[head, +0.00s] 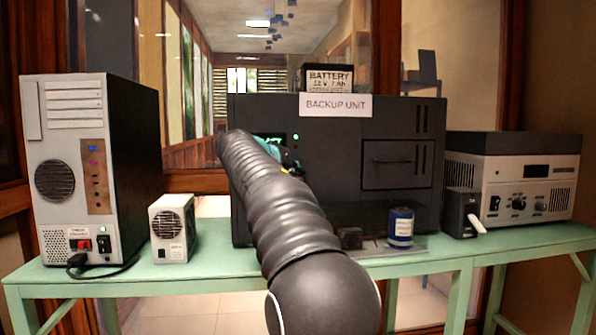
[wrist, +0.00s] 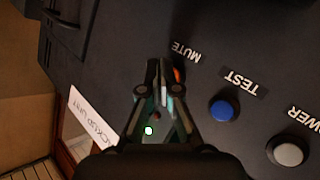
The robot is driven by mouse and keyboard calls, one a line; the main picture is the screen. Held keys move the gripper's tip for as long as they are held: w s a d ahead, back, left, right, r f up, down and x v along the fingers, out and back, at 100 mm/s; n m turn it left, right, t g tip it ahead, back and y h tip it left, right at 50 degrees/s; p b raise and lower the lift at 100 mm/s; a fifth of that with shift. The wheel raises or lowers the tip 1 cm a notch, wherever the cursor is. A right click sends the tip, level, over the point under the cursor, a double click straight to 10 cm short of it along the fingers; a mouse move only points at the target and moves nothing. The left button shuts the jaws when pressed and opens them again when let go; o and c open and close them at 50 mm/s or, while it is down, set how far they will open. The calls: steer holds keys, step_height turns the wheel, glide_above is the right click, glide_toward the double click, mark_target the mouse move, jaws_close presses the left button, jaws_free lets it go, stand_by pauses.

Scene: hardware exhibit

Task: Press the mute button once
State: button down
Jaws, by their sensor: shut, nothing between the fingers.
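The mute button (wrist: 179,75) is a small orange button on the dark face of the backup unit (head: 335,115), beside its "MUTE" label (wrist: 186,51). In the wrist view it is partly hidden behind my fingertips. My gripper (wrist: 161,93) is shut and empty, with its tips in front of the panel right by the button. I cannot tell whether they touch it. In the head view my arm covers the button, and only teal bits of the gripper show.
A blue test button (wrist: 222,110) and a grey power button (wrist: 288,153) sit along the same panel. A green light (head: 296,137) is lit. A grey computer tower (head: 70,140), a small white box (head: 172,230) and a blue can (head: 401,226) stand on the green table (head: 215,255).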

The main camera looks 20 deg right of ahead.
steer(key=shift+s+a+b, duration=0.15)
steer(key=shift+s+b, duration=0.15)
steer(key=shift+s, duration=0.2)
steer(key=s+b, duration=0.1)
steer(key=s+a+b, duration=0.1)
steer(key=s+b, duration=0.1)
steer(key=shift+s+f, duration=0.1)
steer(key=shift+s, duration=0.2)
steer(key=shift+s+a+b, duration=0.2)
steer(key=shift+s+b, duration=0.15)
steer(key=shift+s, duration=0.3)
steer(key=s+a+f+n+y, duration=0.2)
steer(key=s+a+f+y, duration=0.2)
steer(key=s+f, duration=0.7)
steer(key=s+a+f+n+g+y+p, duration=0.1)
steer(key=s+a+f+y, duration=0.3)
steer(key=s+a+f, duration=0.4)
steer(key=s+a+f+n+g+y+p, duration=0.1)
steer(key=s+a+f+n+y, duration=0.2)
steer(key=s+f, duration=1.3)
steer(key=a+y, duration=0.1)
steer(key=a, duration=0.2)
steer(key=shift+s+y, duration=0.3)
steer(key=shift+s, duration=0.1)
